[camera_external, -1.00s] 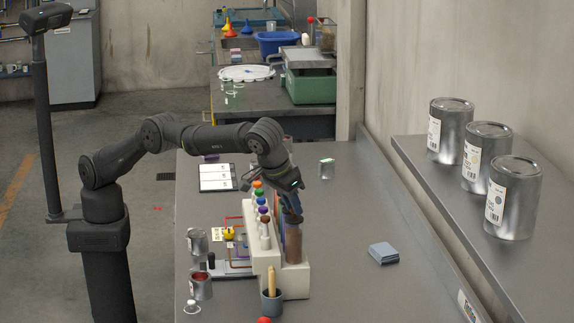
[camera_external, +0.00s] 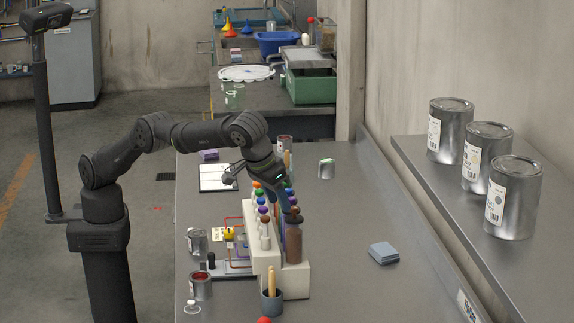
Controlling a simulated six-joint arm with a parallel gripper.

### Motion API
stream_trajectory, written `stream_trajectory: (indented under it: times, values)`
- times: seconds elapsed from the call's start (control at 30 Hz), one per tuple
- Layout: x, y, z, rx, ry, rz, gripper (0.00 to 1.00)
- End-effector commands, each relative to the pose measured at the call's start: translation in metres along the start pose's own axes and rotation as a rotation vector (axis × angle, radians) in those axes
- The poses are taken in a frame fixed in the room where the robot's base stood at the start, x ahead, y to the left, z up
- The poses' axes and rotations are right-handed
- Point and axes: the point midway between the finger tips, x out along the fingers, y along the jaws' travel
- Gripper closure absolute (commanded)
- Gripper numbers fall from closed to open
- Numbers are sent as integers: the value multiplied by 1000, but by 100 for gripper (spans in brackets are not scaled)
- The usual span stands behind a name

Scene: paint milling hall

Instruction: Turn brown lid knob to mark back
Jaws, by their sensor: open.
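A brown canister (camera_external: 293,243) stands at the near end of a white stepped rack (camera_external: 267,258) on the grey table. My gripper is open. Several other coloured knobs (camera_external: 261,200) line the rack behind and to the left.
A grey cup with a wooden handle (camera_external: 271,297) stands in front of the rack. Open tins (camera_external: 201,285) and a yellow piece (camera_external: 229,233) on a board are at left. Blue-grey cloths (camera_external: 383,253) lie at right, with free table around them.

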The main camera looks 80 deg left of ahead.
Motion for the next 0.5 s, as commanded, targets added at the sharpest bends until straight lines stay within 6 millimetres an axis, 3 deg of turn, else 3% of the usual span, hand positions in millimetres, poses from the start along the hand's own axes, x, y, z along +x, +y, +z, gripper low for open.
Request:
stream_trajectory:
  times: [0.3, 0.5]
  values:
    - [-24, 0, 58, 2, 0, 0, 58]
    - [-32, 0, 77, -1, 0, 0, 58]
